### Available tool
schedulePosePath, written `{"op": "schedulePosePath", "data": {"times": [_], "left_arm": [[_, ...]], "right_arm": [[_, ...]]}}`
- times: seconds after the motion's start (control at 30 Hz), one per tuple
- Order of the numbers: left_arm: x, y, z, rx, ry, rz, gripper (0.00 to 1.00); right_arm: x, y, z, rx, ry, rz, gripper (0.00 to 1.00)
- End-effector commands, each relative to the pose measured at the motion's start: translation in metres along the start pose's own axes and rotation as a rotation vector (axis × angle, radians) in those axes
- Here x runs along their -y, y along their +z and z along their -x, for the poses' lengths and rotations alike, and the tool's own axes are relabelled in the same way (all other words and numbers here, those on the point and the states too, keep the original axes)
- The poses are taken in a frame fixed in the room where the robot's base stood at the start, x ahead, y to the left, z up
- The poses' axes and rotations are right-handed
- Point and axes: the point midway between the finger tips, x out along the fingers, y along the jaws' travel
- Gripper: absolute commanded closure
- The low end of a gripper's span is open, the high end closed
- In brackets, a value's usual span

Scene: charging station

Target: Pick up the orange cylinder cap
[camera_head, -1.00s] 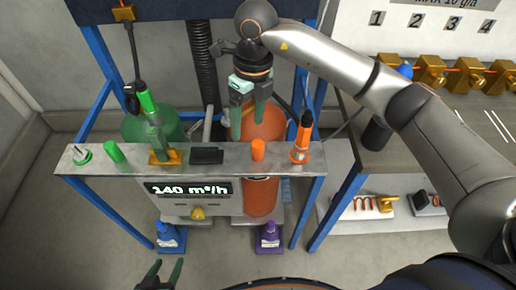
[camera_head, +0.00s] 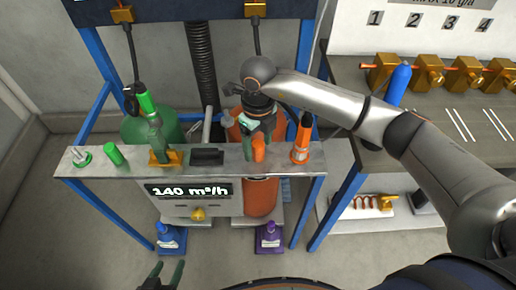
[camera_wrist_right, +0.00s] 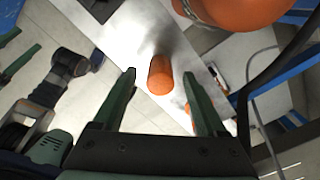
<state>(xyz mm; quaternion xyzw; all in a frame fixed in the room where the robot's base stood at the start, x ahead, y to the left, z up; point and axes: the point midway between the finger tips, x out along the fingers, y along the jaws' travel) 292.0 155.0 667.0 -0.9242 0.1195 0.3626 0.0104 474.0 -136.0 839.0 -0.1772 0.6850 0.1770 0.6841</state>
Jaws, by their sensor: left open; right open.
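The orange cylinder cap (camera_head: 259,150) stands upright on the grey shelf of the charging station. In the right wrist view the cap (camera_wrist_right: 160,75) appears between my two open green fingers, with a visible gap on each side. My right gripper (camera_head: 260,138) is open just above and behind the cap in the head view, partly overlapping it; I cannot tell whether a finger touches it. My left gripper (camera_head: 163,276) is open and empty at the bottom edge of the head view, well in front of the shelf.
The large orange cylinder (camera_head: 262,195) stands below and behind. A workbench (camera_head: 450,115) with brass valves is at the right.

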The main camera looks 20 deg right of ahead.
Motion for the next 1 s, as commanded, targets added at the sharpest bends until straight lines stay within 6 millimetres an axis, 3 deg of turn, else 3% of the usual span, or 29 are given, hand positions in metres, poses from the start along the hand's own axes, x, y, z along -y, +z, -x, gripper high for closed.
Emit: {"op": "schedulePosePath", "data": {"times": [0.1,0.37,1.0], "left_arm": [[0.0007,0.0007,-0.0003,0.001,-0.002,0.001,0.43],[0.0012,0.0011,-0.0006,0.001,-0.003,0.001,0.43],[0.0022,-0.0017,-0.0019,-0.004,-0.005,0.001,0.43]], "right_arm": [[0.0000,0.0001,-0.0123,0.000,0.000,-0.001,0.26],[0.0001,0.0005,-0.0146,0.002,0.000,0.000,0.26],[0.0004,0.0004,-0.0142,0.001,0.000,-0.001,0.96]]}}
